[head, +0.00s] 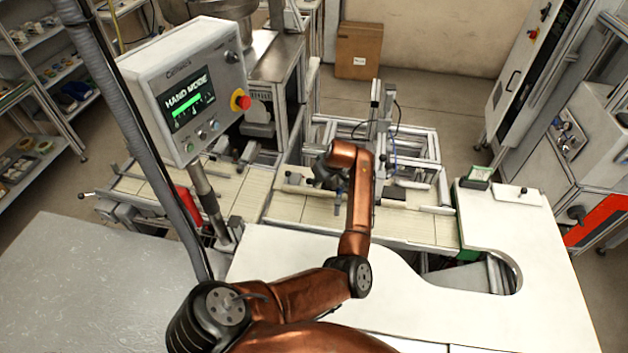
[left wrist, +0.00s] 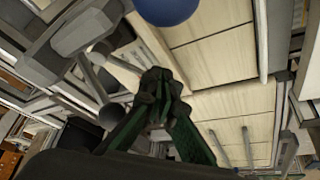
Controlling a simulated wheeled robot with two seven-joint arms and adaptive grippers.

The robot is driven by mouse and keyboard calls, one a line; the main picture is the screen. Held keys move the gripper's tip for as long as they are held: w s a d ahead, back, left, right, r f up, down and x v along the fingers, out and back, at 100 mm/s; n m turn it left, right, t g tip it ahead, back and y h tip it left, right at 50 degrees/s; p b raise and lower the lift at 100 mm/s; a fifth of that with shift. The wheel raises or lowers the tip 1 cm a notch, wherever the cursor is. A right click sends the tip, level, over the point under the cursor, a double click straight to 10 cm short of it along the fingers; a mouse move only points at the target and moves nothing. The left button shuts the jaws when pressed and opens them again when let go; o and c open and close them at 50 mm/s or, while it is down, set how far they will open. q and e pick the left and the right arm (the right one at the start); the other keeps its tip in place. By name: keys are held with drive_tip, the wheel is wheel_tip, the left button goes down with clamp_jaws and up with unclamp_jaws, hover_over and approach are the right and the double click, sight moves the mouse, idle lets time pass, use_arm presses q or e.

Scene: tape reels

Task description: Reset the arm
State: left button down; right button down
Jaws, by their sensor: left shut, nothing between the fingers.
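My copper-coloured left arm (head: 357,215) rises from the bottom of the head view and bends over the slatted conveyor section of the bench. Its left gripper (head: 327,178) is small and dark there, above the slats and partly hidden by the wrist. In the left wrist view, the dark green fingers (left wrist: 160,88) meet at their tips, shut with nothing between them. Pale slats lie behind them. My right gripper is not in view.
A control panel (head: 190,100) reading "HAND MODE" stands left of the arm. A blue ball-like part (left wrist: 166,8) is close to the fingers in the wrist view. The white worktop (head: 300,255) is mostly clear. A cardboard box (head: 358,50) stands at the back wall.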

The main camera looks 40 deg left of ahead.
use_arm(q)
drive_tip(key=shift+p+v, duration=2.55)
drive_tip(key=shift+v, duration=0.4)
